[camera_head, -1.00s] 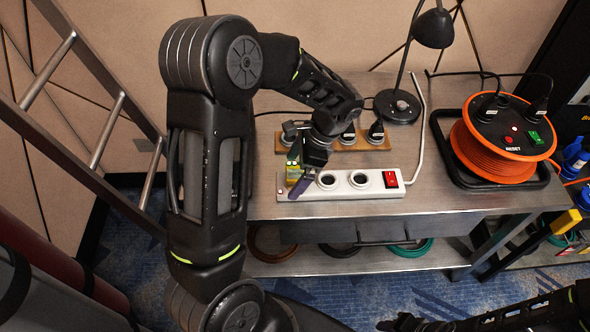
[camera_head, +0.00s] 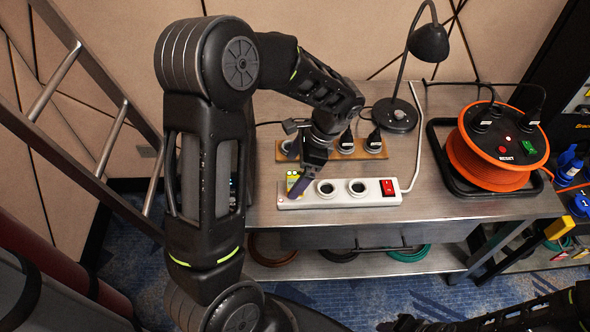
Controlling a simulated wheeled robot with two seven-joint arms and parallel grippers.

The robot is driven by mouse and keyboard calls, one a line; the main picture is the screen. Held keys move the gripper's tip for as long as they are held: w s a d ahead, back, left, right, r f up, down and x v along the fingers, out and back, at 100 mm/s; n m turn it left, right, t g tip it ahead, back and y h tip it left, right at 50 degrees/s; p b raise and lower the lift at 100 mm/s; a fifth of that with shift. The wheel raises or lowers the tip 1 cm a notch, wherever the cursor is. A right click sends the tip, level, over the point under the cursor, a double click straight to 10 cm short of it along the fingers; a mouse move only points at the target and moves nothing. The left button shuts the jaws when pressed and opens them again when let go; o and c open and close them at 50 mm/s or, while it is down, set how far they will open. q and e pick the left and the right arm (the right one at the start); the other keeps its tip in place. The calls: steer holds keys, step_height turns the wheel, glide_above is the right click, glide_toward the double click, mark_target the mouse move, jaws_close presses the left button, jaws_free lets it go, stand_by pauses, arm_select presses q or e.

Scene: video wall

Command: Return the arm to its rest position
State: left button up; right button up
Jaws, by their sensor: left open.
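My left arm (camera_head: 205,150) rises on the left and bends over the metal table (camera_head: 450,205). Its gripper (camera_head: 296,177) is open above the left end of a white power strip (camera_head: 340,194). The strip has round sockets and a red switch (camera_head: 387,187) at its right end. A small yellow-green piece (camera_head: 293,181) shows beside the fingers, and I cannot tell whether they touch it. Part of my right arm (camera_head: 520,312) shows at the bottom right, dark and cut off by the frame; its jaws are unclear.
Behind the white strip lies a wooden strip (camera_head: 324,151) with black plugs. A black lamp (camera_head: 396,115) stands at the back. An orange cable reel (camera_head: 490,165) stands on the right. A metal ladder (camera_head: 118,120) leans on the left. Cable coils lie on the lower shelf.

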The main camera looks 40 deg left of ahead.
arm_select(q)
steer(key=shift+r+p, duration=0.45)
steer(key=shift+r, duration=0.35)
